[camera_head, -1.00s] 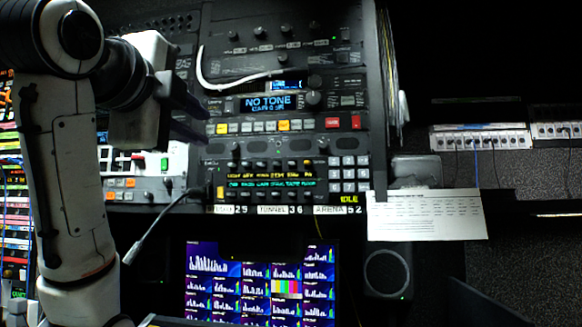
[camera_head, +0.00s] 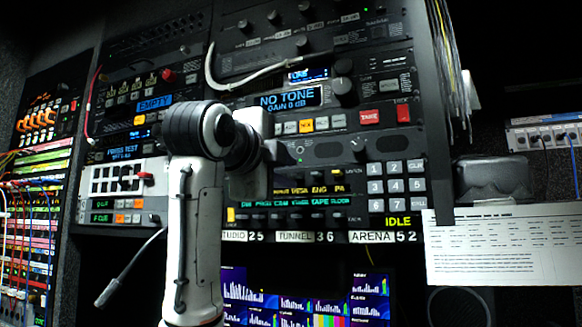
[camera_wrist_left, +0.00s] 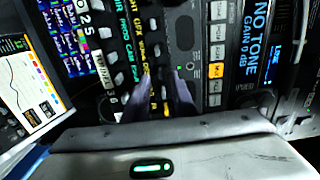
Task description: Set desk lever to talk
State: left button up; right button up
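In the left wrist view, the two fingers of my left gripper (camera_wrist_left: 162,78) are apart, pointing at the upper lever row (camera_wrist_left: 155,48). Levers between or behind the fingertips are hard to make out, and contact cannot be told. My right gripper is not in view.
Above the levers are coloured buttons (camera_head: 307,125) and the NO TONE display (camera_head: 290,101). A keypad (camera_head: 388,185) is to the right. A white cable (camera_head: 240,82) hangs above, a gooseneck microphone (camera_head: 125,272) sticks out lower left, and a paper sheet (camera_head: 500,245) hangs right.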

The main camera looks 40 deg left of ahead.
aim_at(300, 179)
pick_arm(q)
jog(key=shift+x, duration=0.9)
jog(key=shift+w, duration=0.35)
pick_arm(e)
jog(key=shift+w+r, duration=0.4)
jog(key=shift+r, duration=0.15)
pick_arm(q)
grip_shut()
jog(key=shift+a+f, duration=0.1)
jog(key=shift+f, duration=0.1)
jog(key=f+t+b, duration=0.1)
jog(key=t+b, duration=0.1)
jog(key=b, duration=0.1)
jog(key=f+t+y+b, duration=0.1)
jog(key=t+b, duration=0.1)
jog(key=b, duration=0.1)
jog(key=shift+w+t, duration=0.25)
jog(key=shift+t, duration=0.15)
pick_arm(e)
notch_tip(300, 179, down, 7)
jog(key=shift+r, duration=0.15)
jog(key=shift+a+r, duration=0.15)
